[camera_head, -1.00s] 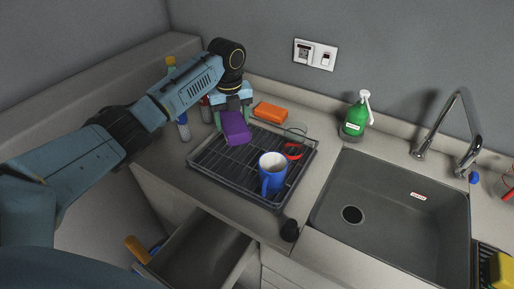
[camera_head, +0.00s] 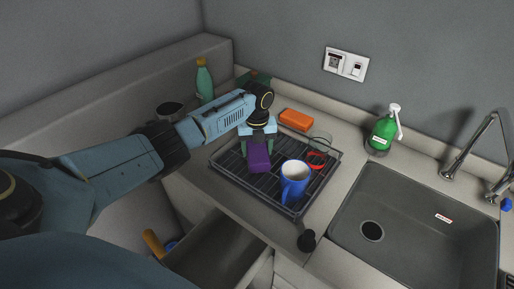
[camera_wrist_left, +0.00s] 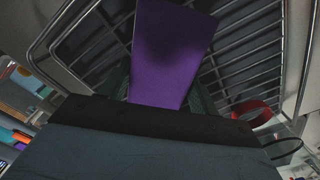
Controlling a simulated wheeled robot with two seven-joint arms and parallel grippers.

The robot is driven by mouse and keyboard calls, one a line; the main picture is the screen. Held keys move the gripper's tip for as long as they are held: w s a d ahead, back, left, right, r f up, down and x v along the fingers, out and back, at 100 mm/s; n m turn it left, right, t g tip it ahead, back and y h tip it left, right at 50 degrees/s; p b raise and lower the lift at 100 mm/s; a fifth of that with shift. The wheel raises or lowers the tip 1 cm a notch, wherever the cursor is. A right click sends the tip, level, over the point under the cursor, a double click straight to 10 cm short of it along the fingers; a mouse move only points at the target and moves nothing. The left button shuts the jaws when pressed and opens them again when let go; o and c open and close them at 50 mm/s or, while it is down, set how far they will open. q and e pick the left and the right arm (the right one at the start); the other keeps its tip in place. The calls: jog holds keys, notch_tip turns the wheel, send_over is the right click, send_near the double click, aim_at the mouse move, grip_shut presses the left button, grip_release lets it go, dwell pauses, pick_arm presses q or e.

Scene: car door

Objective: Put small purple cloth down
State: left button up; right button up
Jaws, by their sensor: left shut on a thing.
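The small purple cloth (camera_head: 257,158) is held in my left gripper (camera_head: 258,140) over the left part of the dark wire dish rack (camera_head: 226,178). In the left wrist view the purple cloth (camera_wrist_left: 172,50) extends from the gripper with the rack's bars (camera_wrist_left: 245,50) behind it. The gripper is shut on the cloth. I cannot tell whether the cloth touches the rack. My right gripper is not in view.
A blue mug (camera_head: 294,180) and a clear glass with a red band (camera_head: 317,150) stand on the rack. An orange sponge (camera_head: 295,119) lies behind it. A green soap bottle (camera_head: 383,132) and the sink (camera_head: 420,225) are to the right. An open drawer (camera_head: 222,252) is below.

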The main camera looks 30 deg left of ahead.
aim_at(257, 147)
pick_arm(q)
jog(key=shift+f, duration=0.25)
jog(key=o, duration=0.9)
jog(key=shift+r, duration=0.2)
notch_tip(257, 147, up, 12)
jog(key=shift+r, duration=0.15)
